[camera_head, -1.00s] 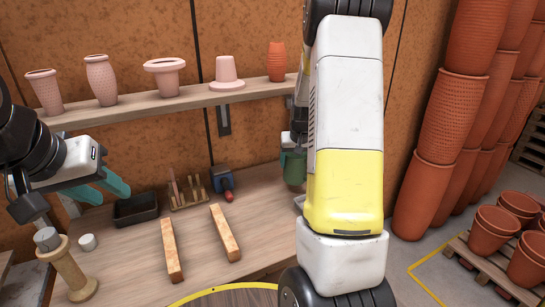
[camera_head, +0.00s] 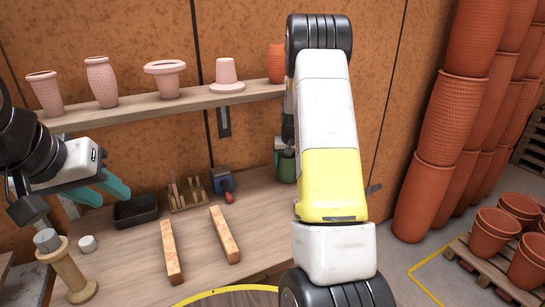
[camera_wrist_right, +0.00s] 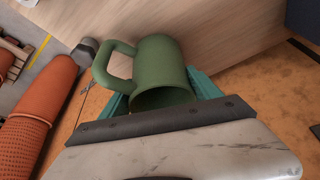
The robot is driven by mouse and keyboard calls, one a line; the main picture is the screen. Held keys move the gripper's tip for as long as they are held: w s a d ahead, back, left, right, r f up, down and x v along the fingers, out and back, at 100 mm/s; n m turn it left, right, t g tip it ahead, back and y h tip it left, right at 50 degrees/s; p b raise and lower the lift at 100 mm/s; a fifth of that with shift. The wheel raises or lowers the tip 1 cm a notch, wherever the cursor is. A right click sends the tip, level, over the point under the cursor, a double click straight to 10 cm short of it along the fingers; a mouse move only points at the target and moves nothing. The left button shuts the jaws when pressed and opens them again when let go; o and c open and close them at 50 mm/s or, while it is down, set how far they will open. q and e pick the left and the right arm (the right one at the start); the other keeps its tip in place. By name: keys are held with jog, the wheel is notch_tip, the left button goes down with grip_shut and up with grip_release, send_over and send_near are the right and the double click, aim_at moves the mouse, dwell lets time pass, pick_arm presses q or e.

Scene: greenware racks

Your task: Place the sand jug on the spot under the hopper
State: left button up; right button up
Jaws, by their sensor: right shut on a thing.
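The sand jug (camera_wrist_right: 160,62) is a green mug-shaped vessel with a loop handle on its left in the right wrist view. My right gripper (camera_wrist_right: 160,92) has its teal fingers on either side of the jug and is shut on it. In the head view the jug (camera_head: 287,168) shows partly behind my right arm, over the back of the bench; contact with the bench cannot be told. My left gripper (camera_head: 113,196) is open and empty above the left part of the bench. I cannot make out the hopper or the spot under it.
The wooden bench (camera_head: 195,255) holds two wooden bars, a black tray (camera_head: 136,211), a tool rack (camera_head: 187,195), a blue object (camera_head: 222,180) and a spool-shaped stand (camera_head: 70,272). A shelf (camera_head: 130,115) of pots is above. Terracotta stacks (camera_head: 440,130) stand right.

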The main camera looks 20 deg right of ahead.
jog(key=o, duration=1.4)
jog(key=shift+f, duration=0.15)
jog(key=s+a+r, duration=0.3)
jog(key=s+r, duration=0.1)
jog(key=r, duration=0.2)
jog(key=s+a+r+t+y, duration=0.1)
jog(key=s+a+r, duration=0.1)
jog(key=s+r, duration=0.35)
jog(key=s+a+r, duration=0.3)
jog(key=r, duration=0.5)
jog(key=s+a+r+n, duration=0.1)
jog(key=s+a, duration=0.2)
jog(key=s, duration=0.5)
jog(key=s+a+r+n+y, duration=0.1)
jog(key=s+a, duration=0.3)
jog(key=s, duration=0.4)
jog(key=s+a+r+n+t+y, duration=0.1)
jog(key=s+a, duration=0.3)
jog(key=s, duration=0.4)
jog(key=shift+a+r, duration=0.15)
jog(key=shift+r, duration=0.6)
